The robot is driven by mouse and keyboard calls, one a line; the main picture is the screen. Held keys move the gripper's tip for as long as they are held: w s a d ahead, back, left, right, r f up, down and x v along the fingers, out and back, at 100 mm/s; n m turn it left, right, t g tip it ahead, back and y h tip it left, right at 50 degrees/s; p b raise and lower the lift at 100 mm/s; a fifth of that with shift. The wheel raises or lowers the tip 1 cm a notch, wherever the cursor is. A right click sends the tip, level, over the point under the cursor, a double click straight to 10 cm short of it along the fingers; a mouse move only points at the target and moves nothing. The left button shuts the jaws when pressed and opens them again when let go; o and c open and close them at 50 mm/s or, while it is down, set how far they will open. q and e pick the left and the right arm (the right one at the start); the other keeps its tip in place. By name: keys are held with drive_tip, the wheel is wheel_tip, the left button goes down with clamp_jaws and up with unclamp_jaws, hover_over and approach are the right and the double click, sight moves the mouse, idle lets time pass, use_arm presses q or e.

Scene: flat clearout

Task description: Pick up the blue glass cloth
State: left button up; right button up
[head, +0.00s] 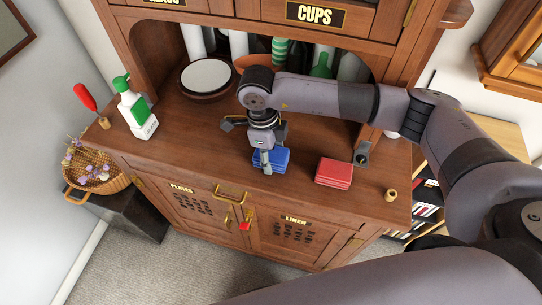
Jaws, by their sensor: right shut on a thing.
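The blue glass cloth (281,158) lies folded on the wooden sideboard top, near its front edge. My right gripper (266,163) points down onto it and is shut on it. The gripper covers part of the cloth's left side. The cloth looks to be at the level of the top; I cannot tell if it is lifted. My left gripper is not in view.
A red folded cloth (333,172) lies to the right of the blue one. A round dish (206,77) sits behind. The sideboard (189,138) is clear at front left.

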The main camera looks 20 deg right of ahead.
sight(271, 153)
drive_tip(key=shift+s+f, duration=0.25)
drive_tip(key=c, duration=0.4)
drive_tip(key=shift+r+p, duration=0.2)
drive_tip(key=shift+p, duration=0.15)
wheel_tip(271, 153, up, 20)
drive_tip(key=p, duration=0.9)
drive_tip(key=shift+w+r+p, duration=0.15)
drive_tip(key=shift+r+p, duration=0.05)
drive_tip(key=shift+p, duration=0.2)
drive_tip(key=o, duration=0.6)
drive_tip(key=c, duration=0.4)
drive_tip(key=shift+f, duration=0.1)
drive_tip(key=shift+c, duration=0.2)
